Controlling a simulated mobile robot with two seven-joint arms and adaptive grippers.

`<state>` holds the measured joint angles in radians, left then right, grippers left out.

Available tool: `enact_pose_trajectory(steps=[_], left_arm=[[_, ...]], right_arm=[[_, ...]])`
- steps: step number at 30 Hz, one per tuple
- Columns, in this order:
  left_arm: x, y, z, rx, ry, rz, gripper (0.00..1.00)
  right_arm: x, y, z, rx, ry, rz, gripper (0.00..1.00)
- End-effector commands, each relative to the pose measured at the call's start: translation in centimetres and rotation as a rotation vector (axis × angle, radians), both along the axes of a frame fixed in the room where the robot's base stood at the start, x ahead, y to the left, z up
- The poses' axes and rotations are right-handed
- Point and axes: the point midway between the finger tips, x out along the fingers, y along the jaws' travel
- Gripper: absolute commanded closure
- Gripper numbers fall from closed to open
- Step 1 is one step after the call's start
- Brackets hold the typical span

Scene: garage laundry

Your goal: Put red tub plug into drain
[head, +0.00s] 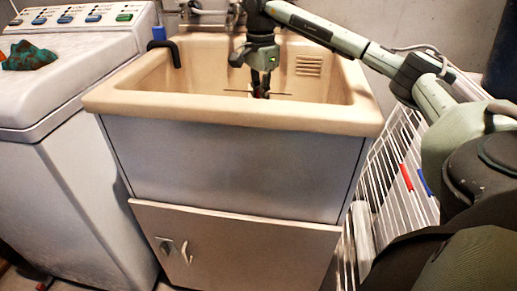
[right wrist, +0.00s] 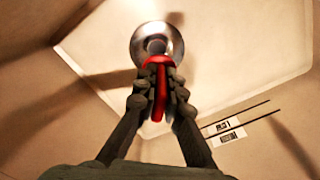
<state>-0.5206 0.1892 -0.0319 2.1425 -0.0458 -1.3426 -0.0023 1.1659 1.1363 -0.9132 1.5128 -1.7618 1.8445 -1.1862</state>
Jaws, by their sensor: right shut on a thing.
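The red tub plug (right wrist: 161,88) is held between the fingers of my right gripper (right wrist: 158,80), which is shut on it. The metal drain (right wrist: 174,33), a round shiny ring in the sink floor, is just beyond the plug in the right wrist view. A grey part at the plug's far end overlaps the drain's dark middle; I cannot tell whether it touches the drain. In the head view my right gripper (head: 262,88) points down inside the beige tub sink (head: 230,112), whose front rim hides the drain. My left gripper is not in view.
A white washing machine (head: 75,100) stands left of the sink, with a teal and rust cloth (head: 28,56) on top. A dark hook-like hose (head: 165,48) hangs over the sink's left rim. A white wire rack (head: 390,185) stands on the right. Sink walls surround my gripper.

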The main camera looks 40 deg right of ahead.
Motion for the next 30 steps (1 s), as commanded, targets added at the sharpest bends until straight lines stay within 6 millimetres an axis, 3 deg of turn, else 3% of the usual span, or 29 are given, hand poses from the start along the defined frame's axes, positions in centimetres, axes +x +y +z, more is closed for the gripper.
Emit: enact_pose_trajectory(steps=[4,12,17,24,30], left_arm=[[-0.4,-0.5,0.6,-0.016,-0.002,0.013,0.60],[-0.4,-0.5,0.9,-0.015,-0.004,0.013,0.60],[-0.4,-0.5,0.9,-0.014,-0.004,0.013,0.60],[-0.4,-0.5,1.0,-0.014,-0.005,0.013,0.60],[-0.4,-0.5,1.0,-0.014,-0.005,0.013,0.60]], right_arm=[[-0.9,-0.8,-2.0,0.000,0.003,-0.021,1.00],[-0.9,-0.8,-6.5,0.002,0.001,-0.022,1.00],[-0.9,-0.8,-7.6,0.002,0.001,-0.022,1.00],[-0.9,-0.8,-10.7,0.001,0.002,-0.022,1.00],[-0.9,-0.8,-10.7,0.002,0.000,-0.022,1.00]])
